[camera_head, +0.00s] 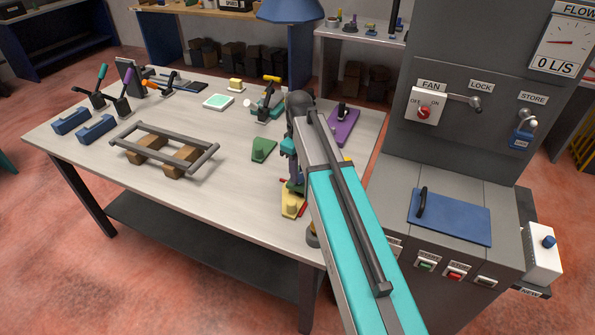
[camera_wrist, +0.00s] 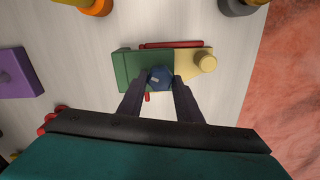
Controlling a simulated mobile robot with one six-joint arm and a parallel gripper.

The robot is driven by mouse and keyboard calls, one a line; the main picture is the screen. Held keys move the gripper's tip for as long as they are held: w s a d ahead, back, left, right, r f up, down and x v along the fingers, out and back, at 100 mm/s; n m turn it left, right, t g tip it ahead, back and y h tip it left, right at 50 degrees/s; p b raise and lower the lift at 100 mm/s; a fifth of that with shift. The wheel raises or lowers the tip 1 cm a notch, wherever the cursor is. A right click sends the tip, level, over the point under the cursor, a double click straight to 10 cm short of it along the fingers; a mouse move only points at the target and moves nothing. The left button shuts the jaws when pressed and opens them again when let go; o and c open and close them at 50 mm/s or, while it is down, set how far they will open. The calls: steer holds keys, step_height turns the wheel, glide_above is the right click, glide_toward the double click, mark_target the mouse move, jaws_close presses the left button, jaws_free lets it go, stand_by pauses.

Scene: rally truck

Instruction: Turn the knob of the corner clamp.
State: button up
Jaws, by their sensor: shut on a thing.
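The corner clamp shows in the wrist view as a green block (camera_wrist: 126,68) beside a pale yellow piece (camera_wrist: 188,63) with a round yellow post. A red bar (camera_wrist: 172,44) runs along its far side. The clamp's dark blue knob (camera_wrist: 160,77) has a light mark on top. My gripper (camera_wrist: 160,84) is shut on the knob, one dark finger on each side of it. In the head view the clamp's yellow part (camera_head: 291,207) shows near the table's right front edge. My arm and gripper hide the knob there.
The grey table (camera_head: 240,190) also carries a purple base (camera_head: 342,127), a green wedge (camera_head: 263,150) and a metal frame on wooden blocks (camera_head: 164,150). A grey cabinet (camera_head: 470,130) stands close to the right. The table's front middle is clear.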

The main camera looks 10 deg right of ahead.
steer(key=m, duration=0.5)
steer(key=shift+w+d+m, duration=0.1)
steer(key=shift+m, duration=0.2)
steer(key=m, duration=0.4)
steer(key=shift+r+m, duration=0.15)
steer(key=shift+m, duration=0.25)
steer(key=shift+w, duration=0.1)
steer(key=o, duration=1)
steer(key=shift+c, duration=0.2)
steer(key=shift+o, duration=0.4)
step_height(320, 180, up, 14)
steer(key=p, duration=0.7)
